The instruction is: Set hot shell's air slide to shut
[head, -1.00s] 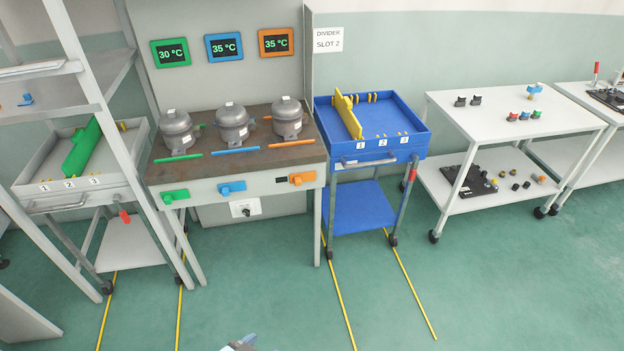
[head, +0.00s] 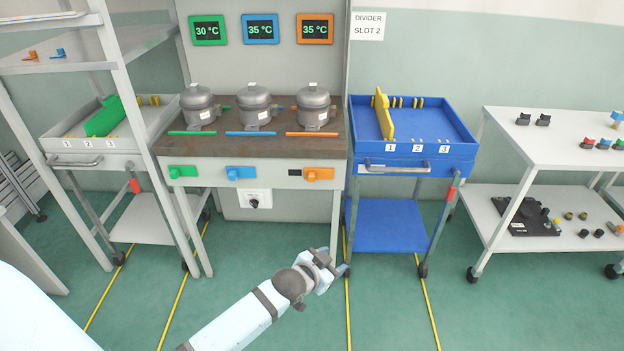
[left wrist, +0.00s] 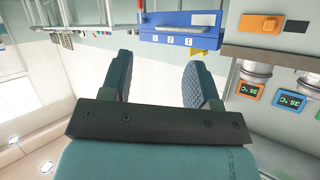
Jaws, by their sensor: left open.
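Three shells stand on the bench: left (head: 199,108), middle (head: 256,107) and right (head: 313,108). Displays above read green 30 °C (head: 208,31), blue 35 °C (head: 260,29) and orange 35 °C (head: 314,28). On the bench front are a green slide (head: 183,172), a blue slide (head: 240,173) and an orange slide (head: 318,174). A dark patch shows just left of the orange slide only. My left gripper (head: 332,268) is low in front of the bench, apart from the slides. In the left wrist view it is open and empty (left wrist: 158,82); the orange slide (left wrist: 260,24) shows beyond it.
A blue cart (head: 460,152) with a yellow divider stands right of the bench. A grey cart (head: 70,158) with a green divider and a shelf rack are at left. A white table (head: 570,165) holds small parts at right. The floor in front is clear.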

